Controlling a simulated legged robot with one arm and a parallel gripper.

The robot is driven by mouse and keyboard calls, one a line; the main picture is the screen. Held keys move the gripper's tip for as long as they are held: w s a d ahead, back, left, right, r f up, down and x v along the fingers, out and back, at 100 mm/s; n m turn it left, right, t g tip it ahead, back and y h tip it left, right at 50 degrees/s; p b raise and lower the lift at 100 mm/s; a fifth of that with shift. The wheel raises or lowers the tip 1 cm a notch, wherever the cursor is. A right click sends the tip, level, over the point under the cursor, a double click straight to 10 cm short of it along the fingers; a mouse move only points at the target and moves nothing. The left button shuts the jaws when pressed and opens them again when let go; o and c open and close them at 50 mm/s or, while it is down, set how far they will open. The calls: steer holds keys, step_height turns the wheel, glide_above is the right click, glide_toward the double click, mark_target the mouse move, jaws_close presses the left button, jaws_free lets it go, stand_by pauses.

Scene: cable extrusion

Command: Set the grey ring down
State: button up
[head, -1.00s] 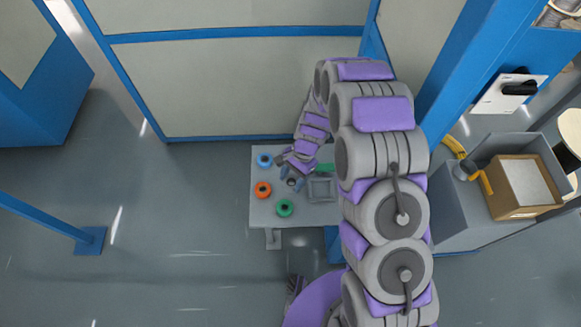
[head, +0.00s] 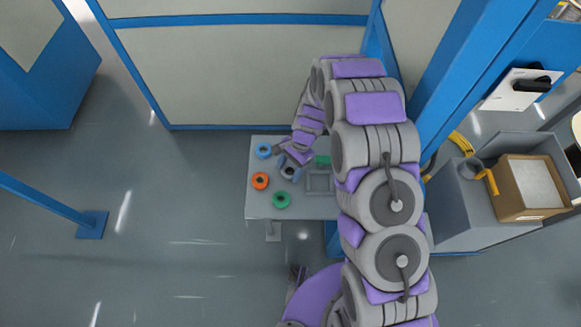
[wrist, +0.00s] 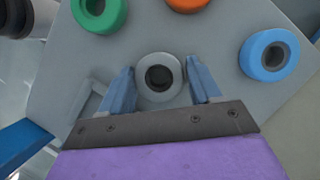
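The grey ring (wrist: 158,79) has a dark centre hole and sits flat on the grey table between my fingertips in the wrist view. It also shows in the head view (head: 288,171), partly hidden by my gripper. My gripper (wrist: 160,72) has its two blue fingers spread, one on each side of the ring. A narrow gap shows on the right side; on the left I cannot tell whether the finger touches. In the head view my gripper (head: 289,172) is low over the table (head: 310,209).
A blue ring (head: 263,151), an orange ring (head: 260,181) and a green ring (head: 281,200) stand along the table's left side. A square grey frame (head: 320,183) and a green piece (head: 322,160) lie to the right. The front strip of table is clear.

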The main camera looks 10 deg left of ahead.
steer(key=o, duration=0.3)
steer(key=shift+d+r, duration=0.1)
steer(key=shift+d, duration=0.3)
steer(key=shift+w+r, duration=0.25)
steer(key=shift+r, duration=0.4)
steer(key=p+v, duration=0.2)
steer(key=v, duration=0.8)
steer(key=shift+w+r, duration=0.15)
steer(key=shift+r, duration=0.1)
